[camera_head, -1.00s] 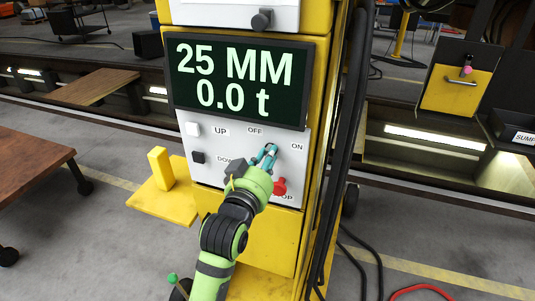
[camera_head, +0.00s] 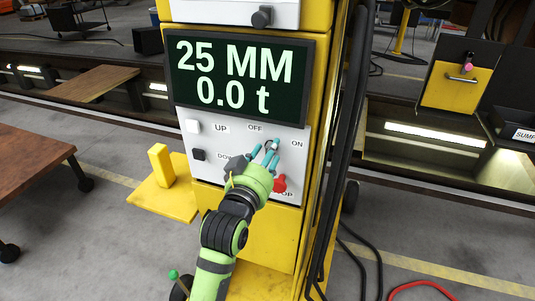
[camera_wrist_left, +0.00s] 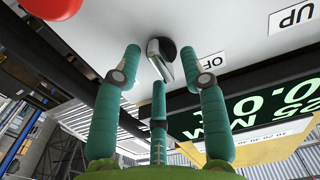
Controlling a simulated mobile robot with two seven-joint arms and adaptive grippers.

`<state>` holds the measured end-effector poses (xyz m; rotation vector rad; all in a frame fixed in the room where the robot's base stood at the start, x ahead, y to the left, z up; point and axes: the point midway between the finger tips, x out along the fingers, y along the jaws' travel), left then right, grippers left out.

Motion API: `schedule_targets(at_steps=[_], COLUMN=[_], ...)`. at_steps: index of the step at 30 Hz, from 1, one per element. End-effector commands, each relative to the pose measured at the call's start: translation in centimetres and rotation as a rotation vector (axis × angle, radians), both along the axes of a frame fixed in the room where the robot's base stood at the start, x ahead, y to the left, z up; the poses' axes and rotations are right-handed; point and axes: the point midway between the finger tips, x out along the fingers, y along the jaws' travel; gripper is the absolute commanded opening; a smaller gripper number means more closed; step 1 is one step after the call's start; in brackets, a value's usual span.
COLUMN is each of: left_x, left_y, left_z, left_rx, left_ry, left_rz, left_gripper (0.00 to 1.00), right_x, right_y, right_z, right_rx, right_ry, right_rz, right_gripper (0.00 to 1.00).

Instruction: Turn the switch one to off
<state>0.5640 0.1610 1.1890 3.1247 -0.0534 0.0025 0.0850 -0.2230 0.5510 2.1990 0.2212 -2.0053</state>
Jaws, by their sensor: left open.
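The rotary switch (camera_head: 271,145) sits on the white control panel (camera_head: 289,131) between the OFF label (camera_head: 255,127) and the ON label (camera_head: 297,144). In the left wrist view the switch (camera_wrist_left: 163,58) has a dark round base and a pale metallic handle. My left gripper (camera_head: 265,153) is open at the panel, its teal fingers spread around the switch. In the wrist view two fingertips flank the handle, with the third finger below it; contact cannot be told. The OFF label (camera_wrist_left: 212,62) is right of the handle there. My right gripper is not in view.
A red stop button (camera_head: 280,185) is just below the switch, close to my gripper. White and black buttons marked UP (camera_head: 193,128) and DOWN (camera_head: 198,155) are at the panel's left. The display (camera_head: 240,78) reads 25 MM and 0.0 t. Black cables hang to the right.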

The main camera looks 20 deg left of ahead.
Motion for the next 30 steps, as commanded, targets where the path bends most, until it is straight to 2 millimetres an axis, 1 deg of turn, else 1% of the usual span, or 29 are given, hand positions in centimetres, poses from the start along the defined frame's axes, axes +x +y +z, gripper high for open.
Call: schedule_targets(at_steps=[2,5,12,16,21,30], left_x=[-0.3,-1.4,-5.5,-6.9,-7.5,-7.5], left_y=[0.0,0.1,0.2,0.3,0.3,0.3], left_z=[-0.1,-0.1,-0.1,-0.1,0.0,0.0], left_rx=[0.001,0.001,0.000,0.000,0.000,0.000], left_ry=[0.001,0.002,0.003,0.001,-0.001,-0.001], left_rz=[0.000,0.000,0.000,0.000,0.000,0.000], left_gripper=[0.42,0.42,0.42,0.42,0.42,0.42], right_x=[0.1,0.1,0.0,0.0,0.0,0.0], right_y=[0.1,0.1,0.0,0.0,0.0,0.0], right_z=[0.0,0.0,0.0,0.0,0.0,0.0], right_rx=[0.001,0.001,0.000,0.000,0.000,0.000], right_ry=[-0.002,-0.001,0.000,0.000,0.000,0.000], right_rz=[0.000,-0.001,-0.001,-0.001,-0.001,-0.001], right_gripper=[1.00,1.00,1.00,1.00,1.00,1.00])
